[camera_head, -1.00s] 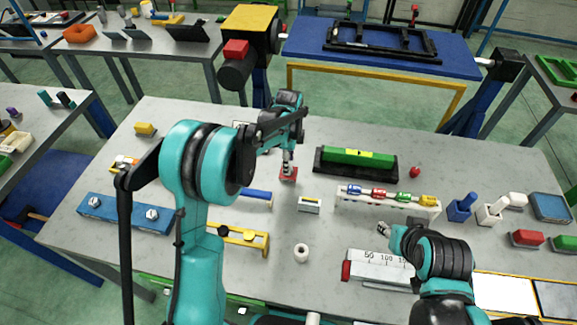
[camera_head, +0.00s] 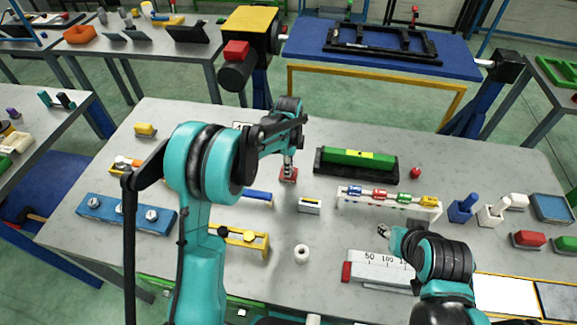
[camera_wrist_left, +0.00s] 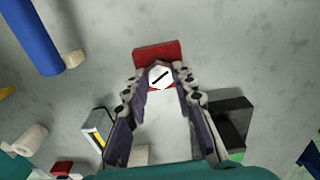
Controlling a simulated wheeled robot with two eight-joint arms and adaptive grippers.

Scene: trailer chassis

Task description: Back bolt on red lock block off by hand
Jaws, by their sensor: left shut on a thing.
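The red lock block (camera_head: 289,175) sits on the grey table under my left gripper (camera_head: 288,163). In the left wrist view the red block (camera_wrist_left: 157,52) shows as a bar beyond the fingertips. A pale hexagonal bolt head (camera_wrist_left: 160,76) with a dark slot is between the tips of my left gripper (camera_wrist_left: 161,84), which is shut on it. The bolt's shank and the block's lower part are hidden. My right gripper (camera_head: 384,231) is low over the table beside the grey measuring scale, partly seen, its finger opening too small to tell.
A black stand with a green bar (camera_head: 357,158) lies right of the block. A blue bar (camera_head: 257,196), a small grey-and-yellow piece (camera_head: 309,206) and a white ring (camera_head: 301,254) lie nearer. A white rack (camera_head: 385,207) stands at the right. Bare table lies behind the block.

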